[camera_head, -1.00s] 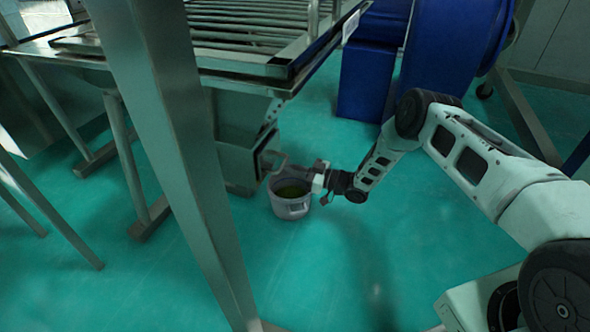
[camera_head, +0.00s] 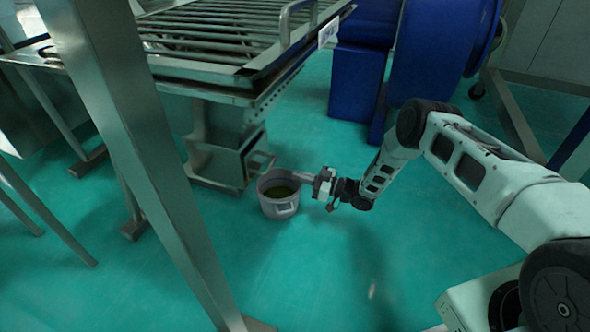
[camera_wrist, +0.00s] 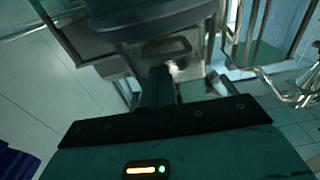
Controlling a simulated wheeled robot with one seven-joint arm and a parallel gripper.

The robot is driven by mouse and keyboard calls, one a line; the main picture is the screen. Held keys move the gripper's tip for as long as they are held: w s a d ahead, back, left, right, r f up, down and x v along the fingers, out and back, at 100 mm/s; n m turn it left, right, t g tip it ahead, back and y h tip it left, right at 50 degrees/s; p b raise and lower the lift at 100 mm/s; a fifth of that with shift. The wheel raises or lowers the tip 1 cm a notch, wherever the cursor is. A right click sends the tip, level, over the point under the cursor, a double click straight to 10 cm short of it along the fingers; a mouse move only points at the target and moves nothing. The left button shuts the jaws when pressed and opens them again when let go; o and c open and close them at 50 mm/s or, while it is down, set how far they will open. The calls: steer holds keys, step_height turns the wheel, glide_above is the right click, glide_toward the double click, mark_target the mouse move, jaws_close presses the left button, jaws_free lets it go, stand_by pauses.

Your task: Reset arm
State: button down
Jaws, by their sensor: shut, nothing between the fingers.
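My arm reaches in from the right in the head view, with my gripper (camera_head: 302,177) low over the floor. The gripper is shut with nothing held, just right of and above the rim of a grey pot (camera_head: 281,208). The pot stands on the floor and has dark greenish contents. Whether the fingertips touch the pot cannot be told. In the wrist view the gripper's dark body fills the middle, and its fingertips are not clear.
The metal sieve machine (camera_head: 222,52) stands behind the pot, with a box-like outlet (camera_head: 222,163) close to it. A slanted metal post (camera_head: 150,165) stands at left front. A blue machine (camera_head: 440,45) is at the back right. The green floor (camera_head: 320,270) in front is clear.

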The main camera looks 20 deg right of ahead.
steer(key=s+d+f+p, duration=0.2)
steer(key=s+d+f, duration=0.1)
steer(key=d, duration=0.1)
steer(key=shift+s+d+f, duration=0.15)
steer(key=shift+d+f, duration=0.2)
